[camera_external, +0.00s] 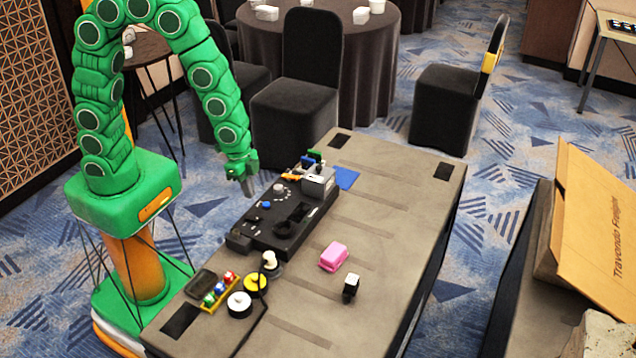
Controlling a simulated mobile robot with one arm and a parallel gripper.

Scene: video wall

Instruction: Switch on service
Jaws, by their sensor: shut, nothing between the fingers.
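A black control panel (262,232) lies on the grey table, with knobs, a blue button (266,205) and a grey box (318,182) at its far end. No label reading "service" can be made out at this size. My gripper (247,190) points down in the air near the panel's left edge, close to a light knob (279,189). Its fingers look closed and hold nothing. I cannot tell whether the fingertips touch the panel; they appear apart from it.
The grey table (360,225) also bears a pink block (333,256), a small black-and-white item (350,287), a yellow tray (218,291) with small coloured pieces, round discs (239,304) and a blue sheet (346,177). The table's right side is mostly clear. Black chairs (297,100) stand behind it.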

